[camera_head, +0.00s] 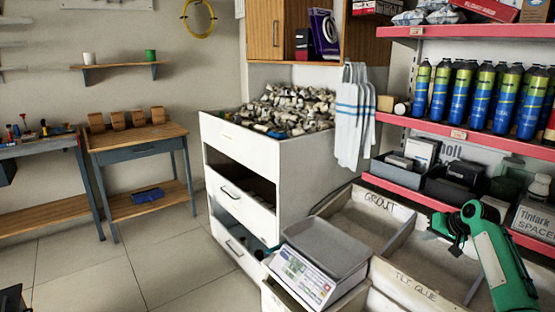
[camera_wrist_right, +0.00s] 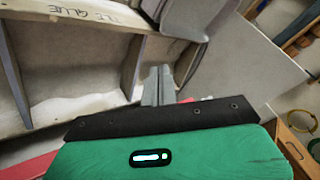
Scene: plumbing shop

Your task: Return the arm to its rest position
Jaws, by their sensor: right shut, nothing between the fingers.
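My right arm (camera_head: 497,262), green and black, comes in at the lower right in the head view. It is over the right end of the bins, in front of the red shelves. Its gripper end (camera_head: 447,226) is dark and small there, and its fingers are hard to make out. In the right wrist view the grey fingers of my right gripper (camera_wrist_right: 158,84) are together with nothing between them. They are above the pale bins, apart from the dividers as far as I can tell. My left gripper is not in view.
Open bins marked "GROUT" (camera_head: 372,206) and "TILE GLUE" (camera_head: 412,290) lie below the arm. A scale (camera_head: 303,278) stands left of them. Red shelves (camera_head: 440,130) with blue-green cans are close behind. A white drawer cabinet (camera_head: 262,165) holds fittings.

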